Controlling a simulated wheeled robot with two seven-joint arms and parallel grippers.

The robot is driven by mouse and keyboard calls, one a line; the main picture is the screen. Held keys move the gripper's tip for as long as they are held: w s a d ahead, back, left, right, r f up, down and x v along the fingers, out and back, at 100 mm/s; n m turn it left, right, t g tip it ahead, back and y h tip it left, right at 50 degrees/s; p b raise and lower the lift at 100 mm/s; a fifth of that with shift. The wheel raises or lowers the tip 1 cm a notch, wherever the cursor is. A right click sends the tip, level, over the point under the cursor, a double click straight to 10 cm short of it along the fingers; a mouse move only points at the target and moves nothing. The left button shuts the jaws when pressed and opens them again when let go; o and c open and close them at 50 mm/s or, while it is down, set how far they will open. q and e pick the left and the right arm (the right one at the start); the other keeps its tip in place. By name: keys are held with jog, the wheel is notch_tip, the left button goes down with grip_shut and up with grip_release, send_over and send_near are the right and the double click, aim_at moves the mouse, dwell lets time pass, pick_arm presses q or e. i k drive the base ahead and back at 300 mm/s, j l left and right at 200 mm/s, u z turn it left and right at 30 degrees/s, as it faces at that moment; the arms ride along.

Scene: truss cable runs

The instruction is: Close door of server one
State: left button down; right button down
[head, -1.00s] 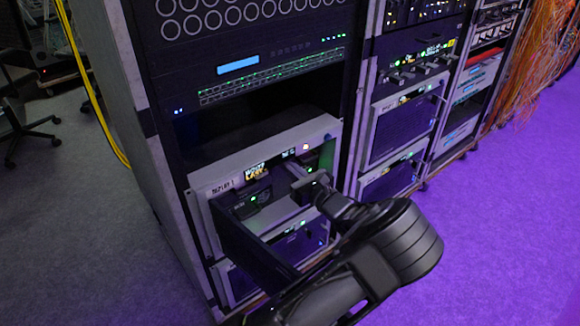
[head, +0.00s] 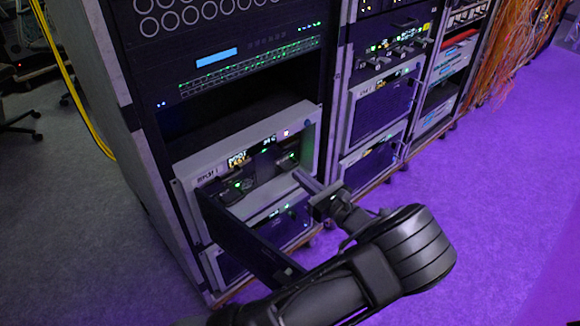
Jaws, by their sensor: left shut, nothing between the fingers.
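Server one (head: 184,182) is a light grey unit low in the near rack, with a label at its upper left and small lit displays inside. Its dark door (head: 243,232) stands open, swung out from the left side of the opening toward me. My left gripper (head: 300,178) is shut and empty, in front of the right edge of the server's frame, with its fingers pointing up and left. It is apart from the door, whose outer end lies below and left of it, close to my forearm. My right gripper is out of view.
A similar server (head: 207,266) sits right below, and a dark empty bay (head: 240,112) is above. More racks with a shut dark door (head: 382,108) stand to the right. Orange cables (head: 510,50) hang at the far right. The purple floor at right is clear.

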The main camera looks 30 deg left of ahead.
aim_at(256, 254)
jog(key=k+l, duration=0.1)
jog(key=l, duration=0.4)
jog(key=k+l, duration=0.1)
jog(key=l, duration=0.35)
jog(key=k+l, duration=0.1)
jog(key=l, duration=0.4)
